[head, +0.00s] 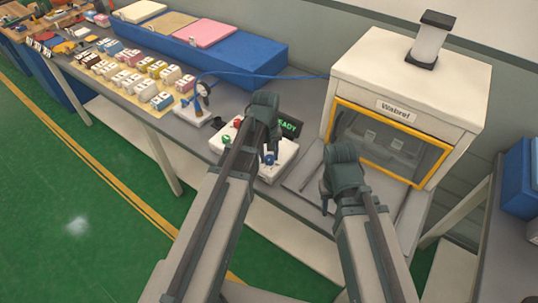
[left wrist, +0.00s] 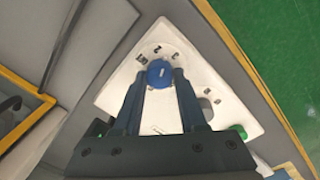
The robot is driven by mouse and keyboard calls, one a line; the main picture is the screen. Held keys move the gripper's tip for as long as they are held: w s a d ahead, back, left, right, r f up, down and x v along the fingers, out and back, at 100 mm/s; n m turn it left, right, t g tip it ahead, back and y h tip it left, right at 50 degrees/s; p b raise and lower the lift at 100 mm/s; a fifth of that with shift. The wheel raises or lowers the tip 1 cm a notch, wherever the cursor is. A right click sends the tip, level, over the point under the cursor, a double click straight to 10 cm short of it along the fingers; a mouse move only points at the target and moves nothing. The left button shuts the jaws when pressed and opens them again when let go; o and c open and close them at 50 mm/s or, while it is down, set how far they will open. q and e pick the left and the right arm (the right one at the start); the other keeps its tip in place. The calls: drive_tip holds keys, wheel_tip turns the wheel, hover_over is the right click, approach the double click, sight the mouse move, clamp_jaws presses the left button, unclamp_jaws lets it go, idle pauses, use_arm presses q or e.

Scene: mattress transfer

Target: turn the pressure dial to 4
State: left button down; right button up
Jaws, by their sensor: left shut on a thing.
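The blue pressure dial (left wrist: 160,72) sits on a white control panel (left wrist: 120,85) in the left wrist view, with printed marks around it too small to read surely. It carries a short white mark. My left gripper (left wrist: 163,78) is shut on the dial, one finger on each side. In the head view the dial (head: 269,160) shows low on the panel (head: 283,165), just under my left gripper (head: 268,154). My right gripper (head: 325,198) hangs left of the white machine's front, apart from the panel; its fingers are too small to judge.
A white machine (head: 410,75) with a yellow-framed window stands at the right. The panel has a green button (head: 226,139), a red button (head: 238,122) and a green-lettered display (head: 290,127), partly hidden by my arm. A gauge (head: 203,88) with a blue hose stands behind.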

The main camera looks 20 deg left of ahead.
use_arm(q)
drive_tip(key=m, duration=1)
drive_tip(key=shift+m, duration=0.4)
drive_tip(key=shift+d+m, duration=0.1)
drive_tip(key=shift+m, duration=1.7)
drive_tip(key=shift+c, duration=2.3)
unclamp_jaws()
drive_tip(key=shift+r, duration=0.15)
use_arm(e)
drive_tip(key=shift+r, duration=0.1)
